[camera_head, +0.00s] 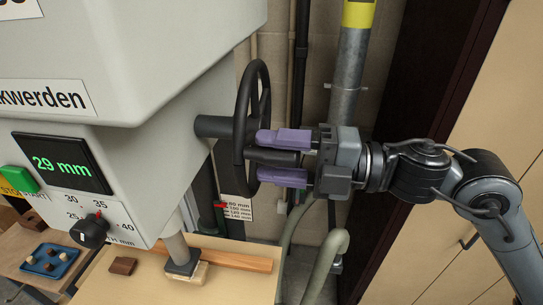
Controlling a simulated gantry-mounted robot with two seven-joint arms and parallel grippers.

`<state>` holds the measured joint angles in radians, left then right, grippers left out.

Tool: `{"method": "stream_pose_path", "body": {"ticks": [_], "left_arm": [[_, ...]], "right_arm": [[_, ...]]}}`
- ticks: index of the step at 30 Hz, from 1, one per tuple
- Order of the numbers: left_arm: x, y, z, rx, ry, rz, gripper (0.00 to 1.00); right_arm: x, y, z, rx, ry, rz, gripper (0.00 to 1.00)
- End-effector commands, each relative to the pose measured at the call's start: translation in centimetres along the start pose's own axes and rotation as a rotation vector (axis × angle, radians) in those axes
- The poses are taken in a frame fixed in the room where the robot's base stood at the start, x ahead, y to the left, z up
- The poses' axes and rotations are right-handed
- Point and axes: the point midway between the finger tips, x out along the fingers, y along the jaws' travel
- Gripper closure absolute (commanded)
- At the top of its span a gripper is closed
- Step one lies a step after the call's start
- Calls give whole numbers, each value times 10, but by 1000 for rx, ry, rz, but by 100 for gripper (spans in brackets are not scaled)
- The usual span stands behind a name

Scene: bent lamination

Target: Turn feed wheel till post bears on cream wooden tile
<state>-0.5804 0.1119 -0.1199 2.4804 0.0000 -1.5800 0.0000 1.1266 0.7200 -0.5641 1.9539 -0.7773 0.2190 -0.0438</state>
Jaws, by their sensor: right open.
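The black feed wheel (243,125) stands upright on a grey shaft at the machine's right side. My right gripper (263,156) is open, its purple fingers above and below the wheel's dark handle (278,157); I cannot tell whether they touch it. The grey post (177,246) comes down from the machine to a dark foot (184,264). The cream wooden tile (188,276) lies right under the foot; whether they touch or a thin gap is left is too small to tell. My left gripper is out of view.
The display (63,162) reads 29 mm, above a black dial (89,231) and beside a green button (19,179). An orange-brown wooden strip (232,260) and a brown block (123,266) lie on the pale worktop (150,291). A blue tray (50,261) with small pieces stands left.

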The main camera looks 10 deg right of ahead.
Motion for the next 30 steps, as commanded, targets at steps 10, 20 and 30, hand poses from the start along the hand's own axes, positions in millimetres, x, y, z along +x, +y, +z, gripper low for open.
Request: {"method": "stream_pose_path", "body": {"ticks": [10,20,30], "left_arm": [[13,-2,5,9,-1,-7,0],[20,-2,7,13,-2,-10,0],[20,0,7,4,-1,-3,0]], "right_arm": [[-56,-4,1,1,-3,-2,45],[-95,-2,0,1,-1,-2,45],[-100,-1,0,2,0,-3,45]]}}
